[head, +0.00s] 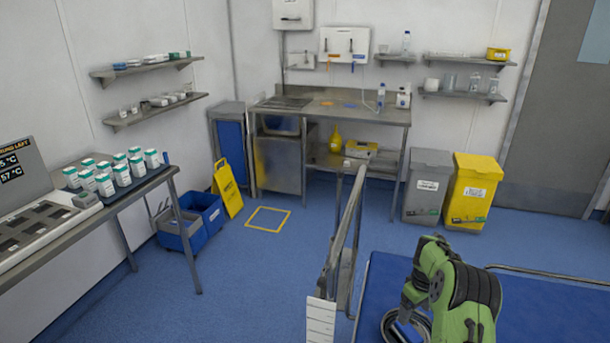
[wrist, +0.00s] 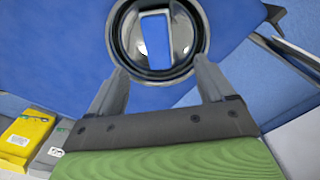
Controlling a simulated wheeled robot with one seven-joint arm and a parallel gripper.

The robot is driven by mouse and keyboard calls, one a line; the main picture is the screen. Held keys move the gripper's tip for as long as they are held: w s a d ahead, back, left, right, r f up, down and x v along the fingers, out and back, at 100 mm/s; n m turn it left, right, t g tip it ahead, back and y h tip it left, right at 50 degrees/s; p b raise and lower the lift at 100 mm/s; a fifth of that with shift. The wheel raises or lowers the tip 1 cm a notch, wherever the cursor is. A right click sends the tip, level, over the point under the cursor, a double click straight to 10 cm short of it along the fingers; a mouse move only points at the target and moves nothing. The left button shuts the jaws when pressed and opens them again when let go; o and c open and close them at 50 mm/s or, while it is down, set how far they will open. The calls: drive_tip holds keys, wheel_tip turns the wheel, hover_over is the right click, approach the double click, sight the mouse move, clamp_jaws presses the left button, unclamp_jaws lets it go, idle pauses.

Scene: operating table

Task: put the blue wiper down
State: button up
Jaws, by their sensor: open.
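In the wrist view, a blue rectangular piece (wrist: 157,36), which looks like the blue wiper, lies inside a round, shiny metal bowl with a dark rim (wrist: 116,36). The bowl is on the blue surface of the operating table (head: 540,310). My gripper (wrist: 160,70) is open, its two fingers apart and nothing held between them. The fingertips are at the near side of the bowl in the picture; I cannot tell whether they touch it. In the head view, the bowl shows at the bottom edge, partly hidden by my green arm, and my fingertips cannot be made out.
A metal rail (head: 346,215) stands at the left of the operating table. The yellow bin (head: 474,190) and the grey bin (head: 427,185) are by the back wall. A side table (head: 160,180) with several small bottles is at the left.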

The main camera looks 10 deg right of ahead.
drive_tip(key=s+a+r+t+p, duration=0.1)
drive_tip(key=s+a+r+p, duration=0.2)
drive_tip(key=r, duration=0.7)
drive_tip(key=s+a+r+m+t+h, duration=0.1)
drive_tip(key=s+a+r, duration=0.1)
drive_tip(key=a+r, duration=0.55)
drive_tip(key=s+a+r+t+p, duration=0.1)
drive_tip(key=s+a+r+p, duration=0.15)
drive_tip(key=r, duration=0.95)
drive_tip(key=s+a+r+m+t+p, duration=0.1)
drive_tip(key=s+a+r, duration=0.1)
drive_tip(key=s, duration=0.5)
drive_tip(key=s+a+r+m+p, duration=0.1)
drive_tip(key=s+a+r, duration=0.2)
drive_tip(key=s+a, duration=0.2)
drive_tip(key=s+a+r+t+y+p, duration=0.1)
drive_tip(key=s+a+r+p, duration=0.1)
drive_tip(key=s, duration=0.9)
drive_tip(key=shift+s+a+r+m+t, duration=0.3)
drive_tip(key=shift+a+m, duration=0.1)
drive_tip(key=shift+a, duration=0.35)
